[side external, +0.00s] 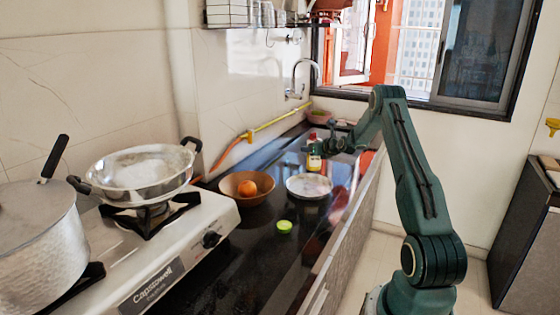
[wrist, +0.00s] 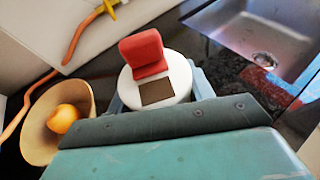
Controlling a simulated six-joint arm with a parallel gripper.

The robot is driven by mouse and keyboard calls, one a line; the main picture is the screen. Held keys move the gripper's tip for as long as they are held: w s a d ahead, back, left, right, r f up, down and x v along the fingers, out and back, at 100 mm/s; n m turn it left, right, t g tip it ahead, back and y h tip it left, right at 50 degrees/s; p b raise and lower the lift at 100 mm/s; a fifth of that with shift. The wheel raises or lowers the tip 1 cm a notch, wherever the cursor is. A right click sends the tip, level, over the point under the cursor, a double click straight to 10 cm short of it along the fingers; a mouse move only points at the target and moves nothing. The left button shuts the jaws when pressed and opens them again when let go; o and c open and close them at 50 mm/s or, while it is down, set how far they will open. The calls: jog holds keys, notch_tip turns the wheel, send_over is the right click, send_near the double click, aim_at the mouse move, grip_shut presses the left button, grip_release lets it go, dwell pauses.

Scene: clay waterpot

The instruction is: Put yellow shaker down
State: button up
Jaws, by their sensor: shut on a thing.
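The yellow shaker (side external: 314,161) has a yellowish body and a red top in the side external view. My gripper (side external: 324,147) is shut on it from the right, near its upper part. The shaker looks upright, beyond the white plate (side external: 309,195); I cannot tell whether its base touches the counter. In the wrist view the shaker's round white top with a raised red flap (wrist: 145,55) shows between my gripper's fingers (wrist: 158,90). Its lower body is hidden there.
A brown bowl (side external: 232,191) holding an orange fruit (side external: 247,189) stands left of the plate. A small green round item (side external: 284,227) lies nearer on the dark counter (side external: 262,258). A metal sink (wrist: 262,40) and an orange hose (wrist: 78,38) show in the wrist view.

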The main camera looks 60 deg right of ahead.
jog(key=shift+f, duration=3.1)
jog(key=shift+f, duration=0.6)
jog(key=o, duration=1.2)
jog(key=shift+r, duration=0.1)
